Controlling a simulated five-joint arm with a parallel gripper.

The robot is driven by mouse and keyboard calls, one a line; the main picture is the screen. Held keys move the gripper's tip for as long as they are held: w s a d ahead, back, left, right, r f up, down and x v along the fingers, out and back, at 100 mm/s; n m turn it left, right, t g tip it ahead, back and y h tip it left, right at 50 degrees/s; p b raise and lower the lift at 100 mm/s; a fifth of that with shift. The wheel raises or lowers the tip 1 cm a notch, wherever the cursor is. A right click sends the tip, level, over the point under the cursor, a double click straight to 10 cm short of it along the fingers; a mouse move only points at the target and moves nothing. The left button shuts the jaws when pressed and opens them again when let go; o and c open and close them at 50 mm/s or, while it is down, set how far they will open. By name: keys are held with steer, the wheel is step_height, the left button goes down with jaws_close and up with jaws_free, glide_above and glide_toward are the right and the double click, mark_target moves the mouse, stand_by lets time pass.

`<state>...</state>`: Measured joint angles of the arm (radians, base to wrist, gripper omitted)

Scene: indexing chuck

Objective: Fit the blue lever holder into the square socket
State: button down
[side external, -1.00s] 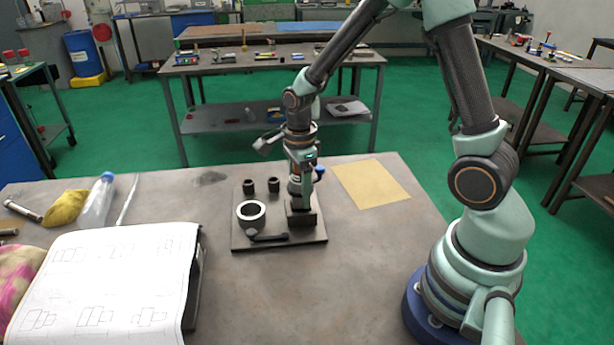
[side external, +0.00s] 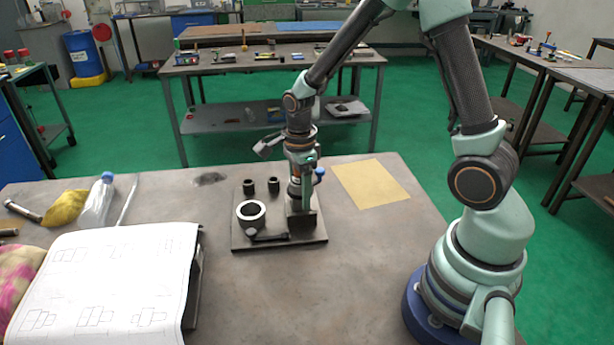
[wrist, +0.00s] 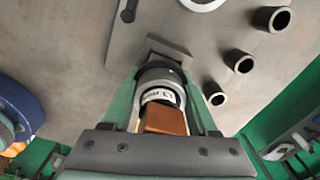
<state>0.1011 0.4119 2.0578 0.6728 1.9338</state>
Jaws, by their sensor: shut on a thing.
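My gripper (side external: 304,200) is shut on the lever holder, upright just over or at the square socket block (side external: 301,226) on the plate. In the wrist view the holder (wrist: 160,92) is a grey cylinder with a white label and an orange-brown block, between my green fingers. A blue knob (side external: 319,173) shows just right of the gripper in the side view. The socket (wrist: 168,48) also shows in the wrist view as a dark square beyond the holder. The holder's lower end is hidden, so I cannot tell if it is inside the socket.
A drawing sheet (side external: 110,270), bottle (side external: 97,205) and yellow cloth (side external: 64,207) lie left. A tan sheet (side external: 371,184) lies right.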

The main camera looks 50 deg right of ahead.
steer(key=shift+f, duration=0.5)
steer(key=shift+r, duration=0.1)
steer(key=r+n, duration=0.1)
steer(key=n, duration=0.1)
steer(key=a+r+n, duration=0.1)
steer(key=n, duration=0.1)
steer(key=shift+r, duration=0.35)
steer(key=s+a+r+n, duration=0.15)
steer(key=r+n, duration=0.35)
steer(key=n, duration=0.5)
steer(key=s+a+r+n, duration=0.1)
steer(key=s+r+n, duration=0.1)
steer(key=r+n, duration=0.55)
steer(key=w+d+f+m, duration=0.1)
steer(key=f+m, duration=0.1)
steer(key=m, duration=0.3)
steer(key=w+f+m, duration=0.1)
steer(key=f+m, duration=0.1)
steer(key=m, duration=0.4)
steer(key=w+d+f+m, duration=0.1)
steer(key=f+m, duration=0.1)
steer(key=m, duration=0.3)
steer(key=shift+d+f, duration=0.3)
steer(key=m, duration=0.2)
steer(key=f+m, duration=0.1)
steer(key=m, duration=0.2)
steer(key=shift+w+d+f+m, duration=0.25)
steer(key=shift+w+d+m, duration=0.05)
steer(key=shift+d+m, duration=0.1)
